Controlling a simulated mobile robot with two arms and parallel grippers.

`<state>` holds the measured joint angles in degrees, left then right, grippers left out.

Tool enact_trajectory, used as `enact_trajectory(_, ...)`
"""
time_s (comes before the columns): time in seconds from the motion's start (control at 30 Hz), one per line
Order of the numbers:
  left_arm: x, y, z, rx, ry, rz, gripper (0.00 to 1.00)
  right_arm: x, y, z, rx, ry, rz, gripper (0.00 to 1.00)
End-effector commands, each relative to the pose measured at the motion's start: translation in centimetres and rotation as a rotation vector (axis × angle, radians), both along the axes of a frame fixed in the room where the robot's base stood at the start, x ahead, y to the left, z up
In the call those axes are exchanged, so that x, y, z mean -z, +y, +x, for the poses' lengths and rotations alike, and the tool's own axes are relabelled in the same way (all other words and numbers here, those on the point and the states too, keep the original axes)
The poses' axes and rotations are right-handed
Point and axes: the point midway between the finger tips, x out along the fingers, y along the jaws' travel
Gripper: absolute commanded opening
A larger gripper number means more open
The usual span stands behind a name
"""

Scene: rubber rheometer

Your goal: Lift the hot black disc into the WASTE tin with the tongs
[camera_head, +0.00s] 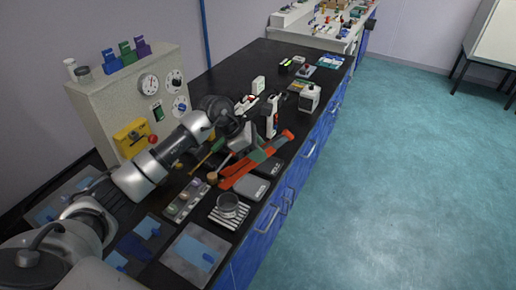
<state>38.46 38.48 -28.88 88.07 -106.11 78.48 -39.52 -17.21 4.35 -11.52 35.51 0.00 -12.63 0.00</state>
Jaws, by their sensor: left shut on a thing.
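My left gripper (241,149) is over the black bench and shut on what appear to be the orange-red tongs (273,150). The tongs lie slantwise under and beside it, close to the bench top; whether they touch it I cannot tell. A round grey metal tin (228,203) stands on a striped mat near the front edge, nearer me than the gripper. No label is readable on it, so I cannot tell whether it is the WASTE tin. I cannot make out the hot black disc. My right gripper is not in view.
The beige machine (100,103) with dials stands at the left against the wall. A tray of small samples (187,199) lies left of the tin. Open floor (400,170) lies right of the blue cabinets.

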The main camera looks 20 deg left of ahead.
Motion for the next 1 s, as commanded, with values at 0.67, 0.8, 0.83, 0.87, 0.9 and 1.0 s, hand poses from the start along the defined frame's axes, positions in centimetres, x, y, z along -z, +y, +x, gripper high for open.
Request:
enact_trajectory(0.67,7.6,0.0,0.0,-0.002,0.001,-0.001,0.01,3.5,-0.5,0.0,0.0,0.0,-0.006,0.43)
enact_trajectory(0.8,8.2,0.0,0.0,-0.002,0.001,-0.001,0.01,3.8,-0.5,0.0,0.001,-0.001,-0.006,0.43)
enact_trajectory(0.83,8.3,0.0,0.0,-0.002,0.001,-0.001,0.01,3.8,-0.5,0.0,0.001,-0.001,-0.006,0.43)
enact_trajectory(0.87,8.3,0.0,0.0,-0.001,0.0,-0.001,0.01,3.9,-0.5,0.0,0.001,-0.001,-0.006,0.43)
enact_trajectory(0.9,8.4,0.0,0.0,-0.001,0.0,-0.001,0.01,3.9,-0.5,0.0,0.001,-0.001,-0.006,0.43)
enact_trajectory(1.0,8.4,0.0,0.0,-0.001,-0.001,-0.001,0.01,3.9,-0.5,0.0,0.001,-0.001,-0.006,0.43)
